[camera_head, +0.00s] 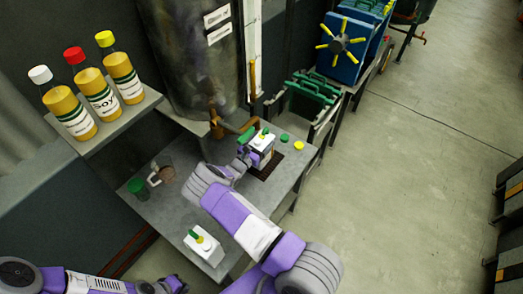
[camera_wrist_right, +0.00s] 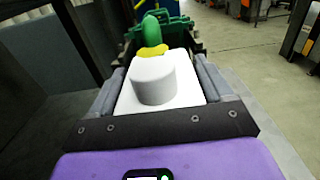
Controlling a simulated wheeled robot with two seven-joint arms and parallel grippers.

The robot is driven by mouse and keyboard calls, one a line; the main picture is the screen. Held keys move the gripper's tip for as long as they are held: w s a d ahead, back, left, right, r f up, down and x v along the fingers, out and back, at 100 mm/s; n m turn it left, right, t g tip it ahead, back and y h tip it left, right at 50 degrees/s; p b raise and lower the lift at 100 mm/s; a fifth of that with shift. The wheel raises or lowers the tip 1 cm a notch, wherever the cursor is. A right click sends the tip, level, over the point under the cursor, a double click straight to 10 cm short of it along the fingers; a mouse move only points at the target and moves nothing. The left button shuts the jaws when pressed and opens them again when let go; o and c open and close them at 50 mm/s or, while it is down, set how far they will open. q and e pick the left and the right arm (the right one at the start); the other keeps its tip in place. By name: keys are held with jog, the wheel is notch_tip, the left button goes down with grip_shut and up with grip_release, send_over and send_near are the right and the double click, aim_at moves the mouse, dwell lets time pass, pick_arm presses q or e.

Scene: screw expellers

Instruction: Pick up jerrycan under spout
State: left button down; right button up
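The white jerrycan (camera_head: 262,142) with a green and yellow cap is below the brown spout (camera_head: 232,127), at the dark grate (camera_head: 270,169) on the grey table. I cannot tell whether it rests on the grate. My right gripper (camera_head: 247,153) is at its near left side. In the right wrist view the jerrycan's white body (camera_wrist_right: 130,101) lies between the two grey fingers of the right gripper (camera_wrist_right: 160,88). No clear gap shows on either side, but contact is not certain. My left gripper (camera_head: 172,287) is at the bottom left, off the table, too small to read.
A second white jerrycan (camera_head: 203,245) stands at the table's near end. A clear jug (camera_head: 161,175) and a green cap (camera_head: 137,187) are at the left. Loose green and yellow caps (camera_head: 298,145) lie beyond the grate. Three soy bottles (camera_head: 101,98) stand on a shelf.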

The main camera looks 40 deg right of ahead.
grip_shut()
jog(key=shift+r, duration=0.15)
